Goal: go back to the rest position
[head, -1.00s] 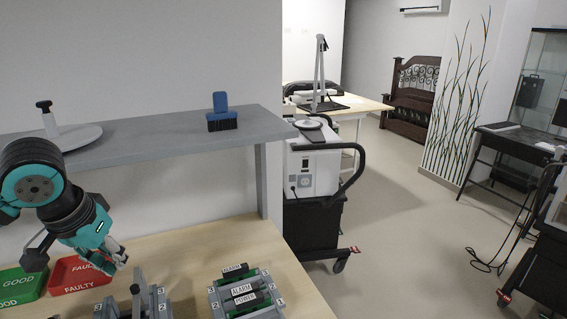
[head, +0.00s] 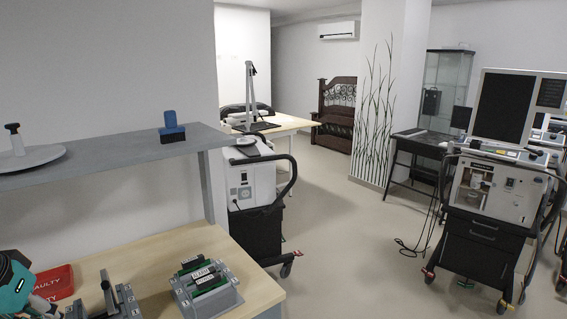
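My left arm enters at the bottom left corner of the head view. Only its end shows there, with part of the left gripper (head: 45,306) low at the picture's edge, in front of the red tray. Its fingertips are too cut off and small to tell open from shut, and I see nothing clearly held. My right gripper is not in view.
The wooden bench (head: 258,287) carries the red FAULTY tray (head: 54,278), a grey fixture (head: 124,301) and a labelled module rack (head: 212,292). A ventilator cart (head: 486,240) stands right; open floor (head: 345,240) lies between.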

